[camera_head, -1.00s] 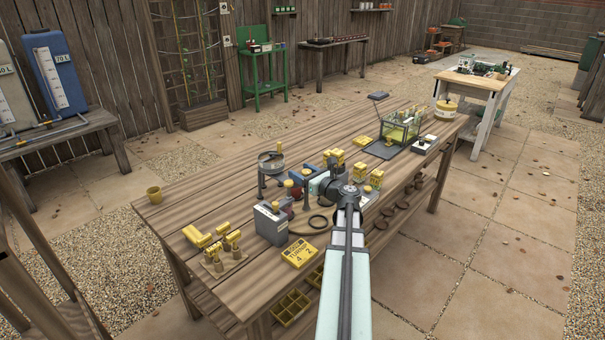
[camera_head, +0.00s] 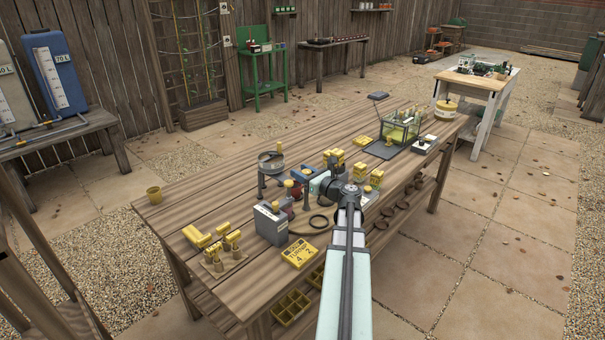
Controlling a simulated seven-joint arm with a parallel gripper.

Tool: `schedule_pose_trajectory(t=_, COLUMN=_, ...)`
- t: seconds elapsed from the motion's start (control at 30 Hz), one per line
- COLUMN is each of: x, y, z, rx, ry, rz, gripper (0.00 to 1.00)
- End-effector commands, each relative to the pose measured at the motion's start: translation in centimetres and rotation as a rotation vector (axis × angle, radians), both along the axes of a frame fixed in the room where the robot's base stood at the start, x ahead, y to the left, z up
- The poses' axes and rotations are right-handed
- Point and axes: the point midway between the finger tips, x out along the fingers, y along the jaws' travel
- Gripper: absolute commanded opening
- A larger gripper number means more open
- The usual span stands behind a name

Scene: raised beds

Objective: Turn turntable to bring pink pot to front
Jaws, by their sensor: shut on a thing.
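My gripper (camera_head: 306,199) is low over the middle of the wooden bench, beyond my dark wrist joint and pale forearm. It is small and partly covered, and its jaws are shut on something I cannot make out. I cannot pick out the turntable or the pink pot for certain; my wrist and the crowded items hide that part of the bench.
A round pan on a stand (camera_head: 270,163) is behind. Several yellow blocks and a glass tank (camera_head: 401,131) are to the right.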

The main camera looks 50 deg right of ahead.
Motion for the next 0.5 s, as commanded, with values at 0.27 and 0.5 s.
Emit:
schedule_pose_trajectory(t=0.27, x=0.12, y=-0.1, z=-0.07, rx=0.0, ry=0.002, rz=0.156, gripper=0.11)
schedule_pose_trajectory(t=0.5, x=0.12, y=0.2, z=-0.08, rx=0.001, ry=0.002, rz=0.376, gripper=0.11)
